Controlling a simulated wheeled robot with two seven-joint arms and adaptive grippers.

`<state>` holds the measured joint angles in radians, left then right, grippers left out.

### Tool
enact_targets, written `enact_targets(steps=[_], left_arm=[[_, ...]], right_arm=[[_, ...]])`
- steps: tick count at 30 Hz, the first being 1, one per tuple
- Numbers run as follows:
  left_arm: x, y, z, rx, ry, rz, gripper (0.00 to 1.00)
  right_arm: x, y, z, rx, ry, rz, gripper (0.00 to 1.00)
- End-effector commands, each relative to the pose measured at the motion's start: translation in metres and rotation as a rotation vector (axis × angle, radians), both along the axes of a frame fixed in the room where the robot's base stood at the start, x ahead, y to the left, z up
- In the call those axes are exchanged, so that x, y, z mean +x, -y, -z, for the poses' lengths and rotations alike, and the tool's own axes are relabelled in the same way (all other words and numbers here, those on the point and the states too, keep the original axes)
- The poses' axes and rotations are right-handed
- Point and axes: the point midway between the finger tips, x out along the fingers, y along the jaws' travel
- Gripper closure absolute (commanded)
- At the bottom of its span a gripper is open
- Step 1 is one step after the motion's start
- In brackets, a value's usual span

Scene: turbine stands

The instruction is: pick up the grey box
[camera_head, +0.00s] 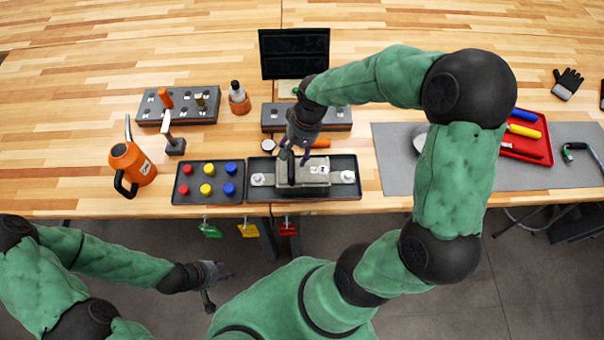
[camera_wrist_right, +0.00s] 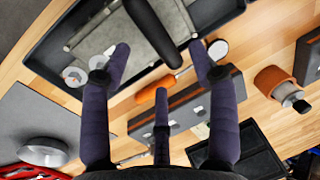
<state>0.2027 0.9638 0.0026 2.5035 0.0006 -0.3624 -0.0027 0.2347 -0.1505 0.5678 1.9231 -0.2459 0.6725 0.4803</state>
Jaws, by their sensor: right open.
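The grey box (camera_head: 318,172) sits in a black tray (camera_head: 350,194) near the table's front edge, with a black handle across its top. White round pieces stand at both ends of the tray. My right gripper (camera_head: 294,154) is open and just above the box, partly hiding it. In the right wrist view, the box (camera_wrist_right: 105,32) and its handle (camera_wrist_right: 151,26) lie beyond the spread fingertips (camera_wrist_right: 158,50), with nothing held. My left gripper (camera_head: 217,279) is low in front of the table, away from the box, with its fingers apart and empty.
A tray of coloured knobs (camera_head: 209,197) adjoins on the left, with an orange kettle (camera_head: 142,166) further left. Behind are a grey block (camera_head: 338,117), a screen (camera_head: 295,51) and an orange-handled tool (camera_wrist_right: 154,91). A grey mat (camera_head: 393,151) lies right.

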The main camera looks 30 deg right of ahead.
Motion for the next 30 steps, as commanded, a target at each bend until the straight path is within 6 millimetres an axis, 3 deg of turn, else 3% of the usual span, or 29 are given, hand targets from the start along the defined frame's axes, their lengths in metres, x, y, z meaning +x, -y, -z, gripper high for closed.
enact_targets(steps=[10, 20, 21, 27, 30], left_arm=[[0.000, 0.000, 0.007, 0.000, 0.001, 0.000, 0.60], [0.000, 0.000, 0.007, 0.000, 0.001, 0.000, 0.60], [0.000, 0.000, 0.007, 0.000, 0.001, 0.000, 0.60], [0.000, 0.000, 0.007, 0.000, 0.001, 0.000, 0.60], [0.000, 0.000, 0.007, 0.000, 0.001, 0.000, 0.60]], right_arm=[[-0.004, -0.013, 0.043, 0.001, -0.004, -0.002, 0.40], [-0.002, -0.014, 0.049, 0.000, 0.000, 0.000, 0.40], [-0.002, -0.014, 0.049, 0.000, 0.000, 0.000, 0.43], [-0.002, -0.014, 0.049, 0.000, 0.000, 0.000, 0.99], [-0.002, -0.014, 0.049, 0.000, 0.000, 0.000, 1.00]])
